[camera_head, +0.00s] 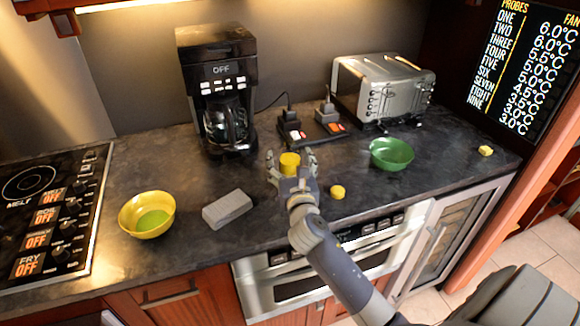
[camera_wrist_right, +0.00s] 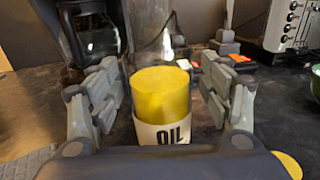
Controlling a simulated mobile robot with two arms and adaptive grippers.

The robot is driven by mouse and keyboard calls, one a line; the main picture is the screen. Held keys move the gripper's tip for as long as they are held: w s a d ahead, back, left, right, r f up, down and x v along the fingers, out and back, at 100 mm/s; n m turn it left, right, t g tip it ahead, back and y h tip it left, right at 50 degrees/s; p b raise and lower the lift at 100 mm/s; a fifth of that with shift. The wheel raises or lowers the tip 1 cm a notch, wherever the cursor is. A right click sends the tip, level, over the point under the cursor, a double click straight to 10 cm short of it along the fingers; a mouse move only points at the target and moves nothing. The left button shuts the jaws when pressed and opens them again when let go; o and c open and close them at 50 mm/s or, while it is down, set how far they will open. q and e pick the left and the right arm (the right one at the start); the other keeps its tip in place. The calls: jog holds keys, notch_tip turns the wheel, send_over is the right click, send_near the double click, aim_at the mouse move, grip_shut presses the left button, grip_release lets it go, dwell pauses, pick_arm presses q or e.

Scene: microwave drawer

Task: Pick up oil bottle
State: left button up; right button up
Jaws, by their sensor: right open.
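In the right wrist view the oil bottle (camera_wrist_right: 163,105) is yellow with a white label reading OIL. My right gripper (camera_head: 291,160) is open, with its fingers on either side of the bottle. The bottle's base is hidden behind my gripper's palm. My left gripper is not in view.
A coffee maker (camera_head: 217,88) and a toaster (camera_head: 383,88) stand behind. A yellow bowl (camera_head: 147,214) and a grey block (camera_head: 227,209) are to the left. A green bowl (camera_head: 391,154) and a small yellow piece (camera_head: 338,192) are to the right. The stove (camera_head: 52,215) is far left.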

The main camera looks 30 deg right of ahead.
aim_at(292, 155)
jog(key=c, duration=1.4)
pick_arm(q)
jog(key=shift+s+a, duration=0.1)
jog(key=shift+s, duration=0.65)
pick_arm(e)
jog(key=shift+o, duration=0.2)
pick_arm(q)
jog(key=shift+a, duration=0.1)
pick_arm(e)
jog(key=shift+r, duration=0.1)
jog(key=shift+r, duration=0.6)
notch_tip(292, 155, up, 3)
jog(key=shift+f+p, duration=0.2)
jog(key=shift+p, duration=0.1)
pick_arm(q)
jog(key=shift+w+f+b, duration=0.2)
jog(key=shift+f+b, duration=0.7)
jog(key=shift+b, duration=0.25)
pick_arm(e)
jog(key=s+a+r, duration=0.1)
jog(key=s+a, duration=0.8)
jog(key=a, duration=0.4)
jog(key=shift+a, duration=0.2)
